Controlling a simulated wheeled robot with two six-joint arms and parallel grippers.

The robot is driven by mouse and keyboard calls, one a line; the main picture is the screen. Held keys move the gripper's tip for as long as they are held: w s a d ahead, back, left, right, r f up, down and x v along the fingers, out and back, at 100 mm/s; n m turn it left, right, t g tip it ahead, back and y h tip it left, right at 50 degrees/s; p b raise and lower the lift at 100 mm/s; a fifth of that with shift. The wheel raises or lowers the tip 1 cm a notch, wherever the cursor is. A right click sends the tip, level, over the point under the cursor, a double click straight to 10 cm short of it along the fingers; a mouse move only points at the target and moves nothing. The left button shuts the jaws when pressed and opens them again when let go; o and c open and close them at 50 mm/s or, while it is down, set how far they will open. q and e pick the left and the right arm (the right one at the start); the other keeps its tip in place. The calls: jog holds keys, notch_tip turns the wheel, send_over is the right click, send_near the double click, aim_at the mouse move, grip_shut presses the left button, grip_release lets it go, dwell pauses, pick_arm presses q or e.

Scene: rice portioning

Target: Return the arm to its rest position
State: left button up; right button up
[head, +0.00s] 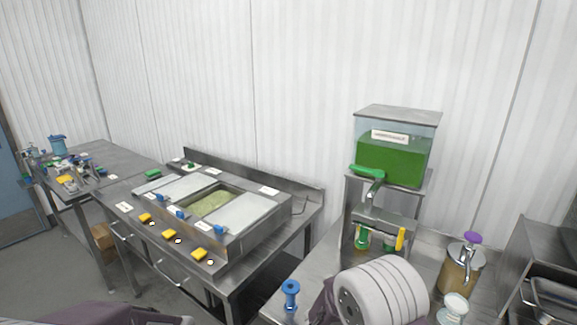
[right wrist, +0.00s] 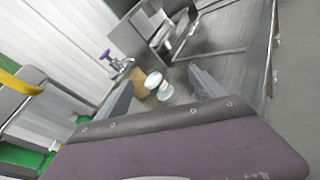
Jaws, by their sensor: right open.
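My right gripper (right wrist: 161,90) shows in the right wrist view with its two grey fingers spread wide apart. Nothing is held between them. A small jar with a white top (right wrist: 153,82) appears in the gap, farther off on the counter. In the head view my right arm, with a white ribbed section and a mauve cover, rises at the bottom right over the steel counter (head: 280,300). Its fingertips are hidden there. A mauve part shows at the bottom left edge of the head view, but my left gripper is out of sight.
A dispenser (head: 393,160) with green liquid stands behind my right arm. A pump container (head: 460,264), the white-topped jar (head: 455,308) and a blue object (head: 290,294) are near the arm. A steel food station (head: 262,248) with rice-like food (head: 210,203) stands left.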

jog(key=s+d+f+m+g+y, duration=0.25)
jog(key=s+m+g+y, duration=0.45)
jog(key=s, duration=0.6)
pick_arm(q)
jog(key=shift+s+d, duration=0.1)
pick_arm(e)
jog(key=a+f+m+t+y, duration=0.2)
jog(key=a+m+y, duration=0.2)
jog(key=a, duration=0.3)
jog(key=w+a+f+m+t+y, duration=0.1)
jog(key=a+f+m+t+y, duration=0.2)
jog(key=a, duration=0.4)
jog(key=shift+w+a+f+m+y, duration=0.25)
jog(key=shift+w+f+m+y, duration=0.1)
jog(key=shift+m+y, duration=0.45)
jog(key=shift+w, duration=0.1)
